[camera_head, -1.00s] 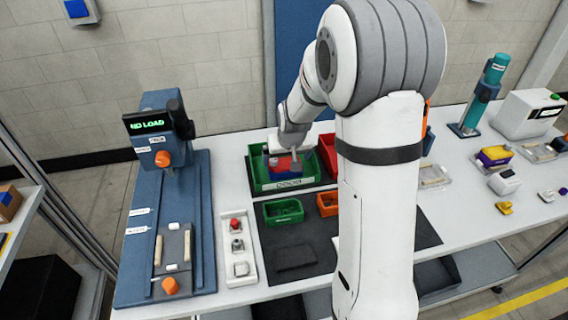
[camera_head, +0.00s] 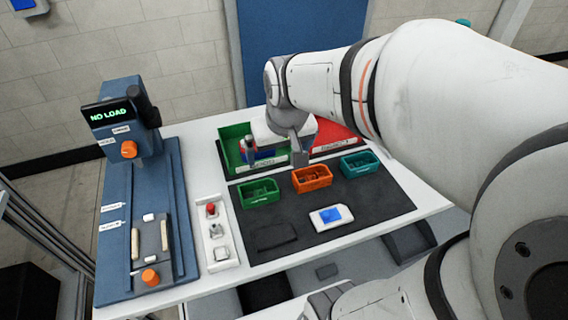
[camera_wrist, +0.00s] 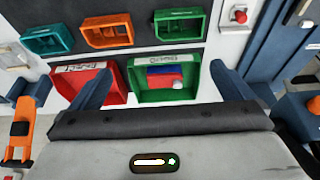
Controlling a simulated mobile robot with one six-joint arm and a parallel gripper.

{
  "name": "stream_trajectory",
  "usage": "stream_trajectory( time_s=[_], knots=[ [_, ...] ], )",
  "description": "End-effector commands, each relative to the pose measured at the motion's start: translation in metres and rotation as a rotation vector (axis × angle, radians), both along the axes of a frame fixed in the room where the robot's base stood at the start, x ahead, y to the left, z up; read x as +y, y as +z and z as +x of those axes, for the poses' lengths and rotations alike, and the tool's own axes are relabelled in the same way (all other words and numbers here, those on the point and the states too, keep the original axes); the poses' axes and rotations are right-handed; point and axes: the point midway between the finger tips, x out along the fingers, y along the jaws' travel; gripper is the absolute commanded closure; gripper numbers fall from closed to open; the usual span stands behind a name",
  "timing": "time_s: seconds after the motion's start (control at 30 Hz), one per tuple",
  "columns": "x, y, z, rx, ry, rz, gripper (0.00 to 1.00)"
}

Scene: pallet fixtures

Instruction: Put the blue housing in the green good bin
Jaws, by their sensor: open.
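The green good bin (camera_head: 232,133) stands at the back of the table. It also shows in the wrist view (camera_wrist: 140,95), label side toward the top of the picture. In it lie a blue piece (camera_wrist: 163,70), which appears to be the blue housing, a red piece (camera_wrist: 163,82) and a small white piece (camera_wrist: 178,85). In the head view my gripper partly hides the blue piece (camera_head: 266,155). My gripper (camera_head: 275,152) is over the bin's right side, fingers down. In the wrist view its blue-grey fingers are wide apart, with nothing between them.
A red bin (camera_head: 338,140) adjoins the green bin on the right. Small green (camera_head: 260,194), orange (camera_head: 312,180) and teal (camera_head: 360,165) trays stand in front. A white device with a blue face (camera_head: 332,217) lies on the dark mat. A blue press (camera_head: 125,150) stands left.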

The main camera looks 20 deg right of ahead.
Motion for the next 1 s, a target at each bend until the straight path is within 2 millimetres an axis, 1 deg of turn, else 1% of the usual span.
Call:
stream_trajectory(
  time_s=[0.03, 0.1, 0.2, 0.3, 0.43, 1.0],
  knots=[
    [0.000, 0.003, -0.021, 0.002, -0.001, -0.001, 0.00],
    [0.000, 0.003, -0.045, 0.014, -0.001, -0.001, 0.00],
    [-0.001, 0.002, -0.070, 0.028, -0.001, -0.001, 0.00],
    [0.005, 0.001, -0.085, 0.037, -0.002, -0.002, 0.00],
    [0.005, -0.001, -0.092, 0.042, -0.002, -0.002, 0.00],
    [0.005, -0.001, -0.091, 0.042, -0.001, -0.001, 0.00]
  ],
)
